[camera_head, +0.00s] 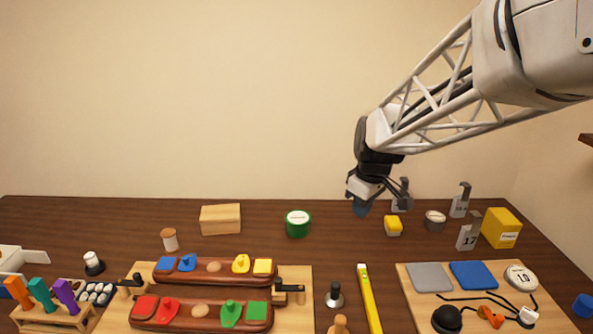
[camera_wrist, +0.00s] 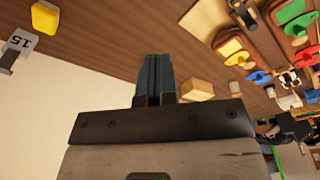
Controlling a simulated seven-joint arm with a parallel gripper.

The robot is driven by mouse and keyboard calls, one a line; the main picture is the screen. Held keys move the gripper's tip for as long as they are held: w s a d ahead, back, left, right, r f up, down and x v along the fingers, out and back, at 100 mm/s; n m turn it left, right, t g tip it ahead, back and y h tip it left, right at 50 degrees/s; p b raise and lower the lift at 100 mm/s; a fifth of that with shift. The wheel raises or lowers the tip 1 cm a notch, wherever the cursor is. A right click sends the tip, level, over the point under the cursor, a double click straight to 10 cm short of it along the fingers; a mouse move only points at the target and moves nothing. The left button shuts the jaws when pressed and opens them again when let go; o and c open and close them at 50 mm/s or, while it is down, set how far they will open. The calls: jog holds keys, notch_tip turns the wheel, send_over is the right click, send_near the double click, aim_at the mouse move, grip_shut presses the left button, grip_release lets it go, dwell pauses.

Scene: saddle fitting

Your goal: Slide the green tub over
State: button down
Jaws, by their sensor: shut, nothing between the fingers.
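The green tub (camera_head: 297,229) is round with a white lid and stands upright on the dark wooden table, near the back middle. My gripper (camera_head: 361,209) is to the right of the tub in the head view, apart from it, with its bluish fingers pointing down. The fingers (camera_wrist: 153,62) are together and empty in the wrist view. A thin green sliver shows at the fingertips there; I cannot tell if it is the tub, which is otherwise hidden in that view.
A wooden box (camera_head: 220,219) stands left of the tub. A yellow block (camera_head: 393,227), a grey round tin (camera_head: 435,220) and numbered tags stand to the right. Saddle-like trays (camera_head: 215,271) lie in front on a board. The table around the tub is clear.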

jog(key=w+a+f+n, duration=0.1)
jog(key=w+f+n, duration=0.2)
jog(key=w+f, duration=0.2)
jog(key=w+a+f+n, duration=0.2)
jog(key=w+f, duration=0.4)
jog(key=w, duration=0.4)
jog(key=w+a+f+n+g+y, duration=0.1)
jog(key=w+f+n, duration=0.2)
jog(key=w+f, duration=0.2)
jog(key=shift+w+a+f+n, duration=0.15)
jog(key=shift+w+f, duration=0.05)
jog(key=shift+w, duration=0.65)
jog(key=shift+w+a+f+n, duration=0.15)
jog(key=shift+w, duration=0.7)
jog(key=shift+a, duration=0.15)
